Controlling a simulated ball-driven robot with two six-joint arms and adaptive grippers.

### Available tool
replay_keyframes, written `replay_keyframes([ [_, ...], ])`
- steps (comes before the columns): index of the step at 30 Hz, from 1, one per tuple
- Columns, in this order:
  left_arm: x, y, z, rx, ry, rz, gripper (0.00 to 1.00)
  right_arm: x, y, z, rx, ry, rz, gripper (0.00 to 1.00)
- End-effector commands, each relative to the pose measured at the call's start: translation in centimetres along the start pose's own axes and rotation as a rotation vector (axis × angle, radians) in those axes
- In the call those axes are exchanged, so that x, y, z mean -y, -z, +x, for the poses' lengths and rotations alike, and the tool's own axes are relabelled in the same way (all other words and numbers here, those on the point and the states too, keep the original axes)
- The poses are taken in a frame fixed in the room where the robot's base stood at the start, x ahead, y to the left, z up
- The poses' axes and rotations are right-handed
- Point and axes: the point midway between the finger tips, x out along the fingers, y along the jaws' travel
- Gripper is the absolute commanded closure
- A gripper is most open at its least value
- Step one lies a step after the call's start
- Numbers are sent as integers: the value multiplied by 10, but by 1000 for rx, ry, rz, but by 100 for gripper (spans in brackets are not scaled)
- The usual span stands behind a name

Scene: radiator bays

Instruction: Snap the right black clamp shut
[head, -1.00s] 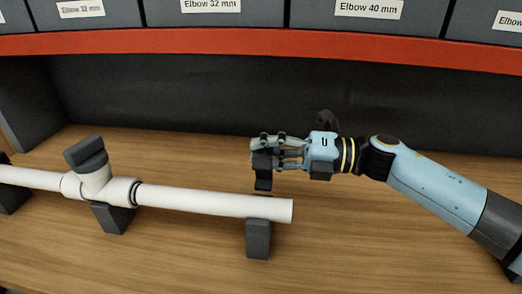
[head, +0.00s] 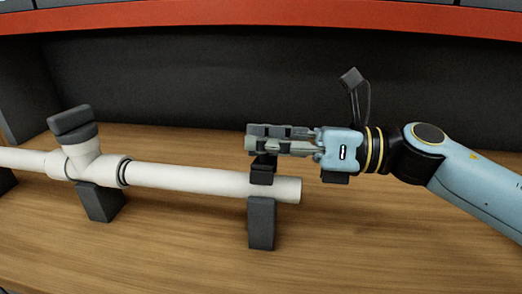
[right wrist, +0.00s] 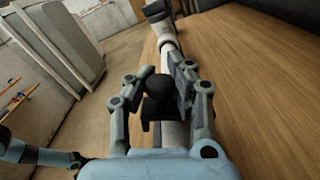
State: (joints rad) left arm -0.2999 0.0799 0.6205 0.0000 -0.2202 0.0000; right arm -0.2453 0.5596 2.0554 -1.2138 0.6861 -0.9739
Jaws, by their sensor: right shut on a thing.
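The right black clamp (head: 262,222) stands under the right end of the white pipe (head: 200,180). Its dark upper part (head: 263,170) sits over the pipe. My right gripper (head: 268,140) comes in from the right above it and is shut on that upper part. In the right wrist view, the dark clamp piece (right wrist: 158,98) shows between the fingers, with the white pipe running away beyond. The fingers hide the clamp's top, and I cannot tell whether its latch is closed.
A white tee fitting (head: 85,160) with a dark cap (head: 72,122) rests on another dark support (head: 101,202) to the left. A dark back wall and red shelf edge (head: 260,14) bound the bay. The wooden bench (head: 380,250) is free at the front right.

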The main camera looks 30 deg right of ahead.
Motion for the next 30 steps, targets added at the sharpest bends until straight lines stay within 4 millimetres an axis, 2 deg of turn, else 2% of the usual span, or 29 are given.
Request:
replay_keyframes([
  [1,-1,-2,11,2,0,0,38,0,11,-1,-7,1,-37,100],
  [12,-4,-10,43,11,-1,1,38,-11,24,-1,-7,1,-277,100],
  [19,-4,-12,51,14,-1,1,38,-13,27,-1,-8,2,-347,100],
  [30,-4,-13,52,14,-1,1,38,-14,27,-1,-8,2,-369,100],
])
